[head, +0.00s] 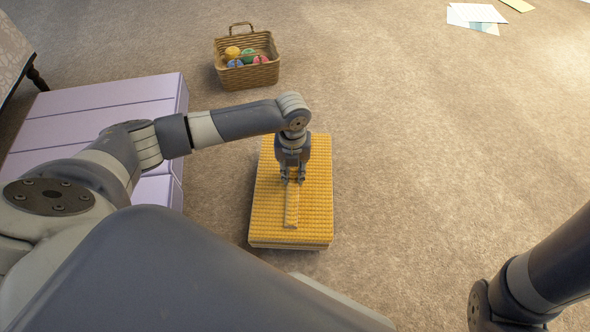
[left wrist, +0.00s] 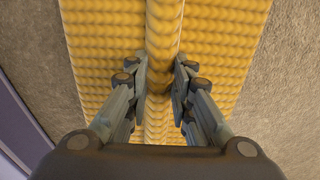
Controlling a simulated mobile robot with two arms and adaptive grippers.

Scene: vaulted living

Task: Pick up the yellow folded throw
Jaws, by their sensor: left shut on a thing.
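The yellow folded throw (head: 315,205) lies flat on the carpet in the middle of the head view, with a raised ridge along its top. My left gripper (head: 293,182) points down over it and is shut on that ridge. In the left wrist view the throw (left wrist: 215,50) fills most of the picture, and the two fingers of my left gripper (left wrist: 160,75) stand on either side of the ridge. The throw appears to rest on the floor. Part of my right arm shows at the lower right of the head view, but its gripper is out of frame.
A wicker basket (head: 250,76) with several coloured balls stands on the carpet behind the throw. A lilac folded mat (head: 95,110) lies to the left, under my left arm. Papers (head: 477,14) lie at the far right. The carpet right of the throw is clear.

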